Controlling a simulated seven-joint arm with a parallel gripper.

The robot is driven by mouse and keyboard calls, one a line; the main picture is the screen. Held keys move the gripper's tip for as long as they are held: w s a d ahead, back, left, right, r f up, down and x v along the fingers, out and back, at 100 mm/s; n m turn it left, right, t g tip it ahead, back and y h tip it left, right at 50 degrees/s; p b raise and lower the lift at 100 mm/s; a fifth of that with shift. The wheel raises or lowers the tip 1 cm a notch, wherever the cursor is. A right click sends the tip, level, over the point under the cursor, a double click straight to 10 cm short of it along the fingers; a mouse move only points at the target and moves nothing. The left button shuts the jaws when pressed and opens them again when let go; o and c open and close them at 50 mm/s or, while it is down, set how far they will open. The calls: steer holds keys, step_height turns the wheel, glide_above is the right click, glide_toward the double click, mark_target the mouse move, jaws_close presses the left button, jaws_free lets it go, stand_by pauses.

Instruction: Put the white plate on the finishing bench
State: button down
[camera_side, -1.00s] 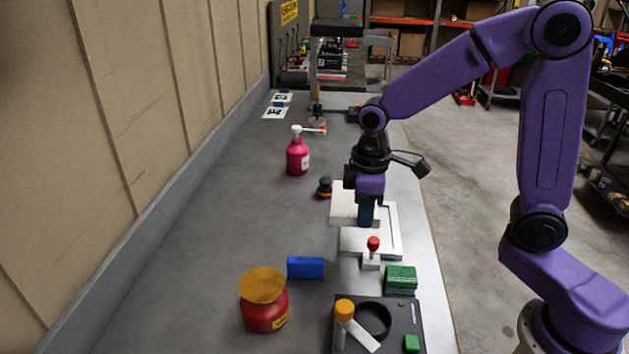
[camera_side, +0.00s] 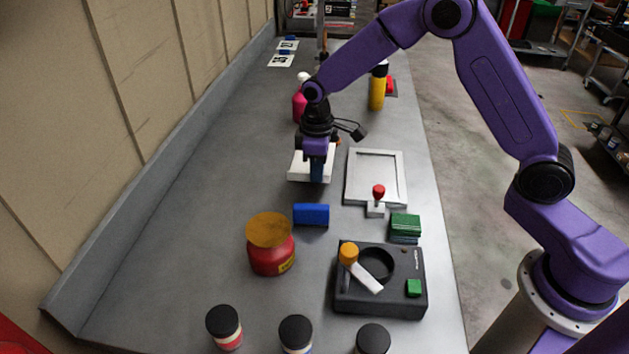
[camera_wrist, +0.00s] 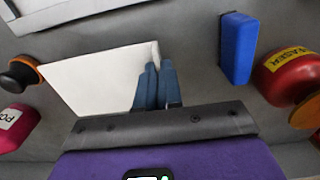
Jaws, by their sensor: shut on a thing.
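The white plate (camera_side: 299,168) is in my gripper (camera_side: 317,178), over the grey bench top (camera_side: 205,215), left of a pale square frame-like tray (camera_side: 351,180). In the wrist view, my gripper's blue fingers (camera_wrist: 158,85) are closed on one edge of the white plate (camera_wrist: 90,82). The plate looks roughly flat, and its far part in the side view is hidden behind my gripper. I cannot tell whether it touches the bench top or hangs just above it.
A blue block (camera_side: 311,215) and a red jar with an amber lid (camera_side: 270,250) stand nearer the camera. A pink pump bottle (camera_side: 299,104) and a yellow bottle (camera_side: 377,90) stand farther back. The bench top is clear to the left of the plate.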

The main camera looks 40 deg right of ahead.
steer(key=shift+w+f, duration=0.35)
steer(key=shift+f, duration=1.6)
steer(key=shift+f, duration=0.15)
steer(key=c, duration=1.3)
jaws_free()
